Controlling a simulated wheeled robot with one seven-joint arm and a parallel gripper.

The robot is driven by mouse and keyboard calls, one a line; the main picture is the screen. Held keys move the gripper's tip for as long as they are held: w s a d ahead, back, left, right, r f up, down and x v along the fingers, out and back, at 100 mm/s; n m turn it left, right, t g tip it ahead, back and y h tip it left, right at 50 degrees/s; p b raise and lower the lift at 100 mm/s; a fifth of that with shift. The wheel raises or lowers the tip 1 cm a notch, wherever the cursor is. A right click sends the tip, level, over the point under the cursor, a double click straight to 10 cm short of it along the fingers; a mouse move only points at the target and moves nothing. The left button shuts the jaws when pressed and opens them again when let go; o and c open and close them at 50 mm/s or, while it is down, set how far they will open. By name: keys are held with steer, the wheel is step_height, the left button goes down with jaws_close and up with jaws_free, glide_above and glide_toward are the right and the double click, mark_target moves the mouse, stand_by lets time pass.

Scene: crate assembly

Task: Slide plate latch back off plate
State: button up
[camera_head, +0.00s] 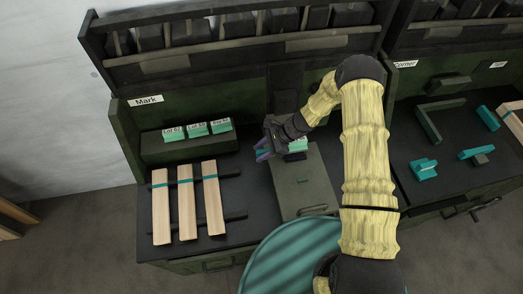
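My gripper (264,149), dark with purple parts at its tip, is at the middle of the Mark bench, at the back end of a grey-green box-like fixture (312,182). A teal plate with a white label (298,145) shows just right of my gripper, partly covered by it and by my wrist. I cannot make out the plate latch; it may be hidden by my gripper. Whether the fingers are apart or closed on something is too small to tell. Three more teal plates with white labels (196,129) stand on a green ledge at the left.
Three pale wooden slats (186,202) with teal bands lie across dark rails at the left. A dark shelf of bins (235,45) stands behind. The Corner bench (450,180) at the right holds teal and dark parts. A teal round surface (285,255) is in front.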

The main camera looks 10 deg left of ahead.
steer(key=b+v, duration=0.4)
steer(key=v, duration=1.3)
steer(key=shift+w+d+r, duration=0.1)
steer(key=shift+d+r, duration=0.05)
stand_by(0.4)
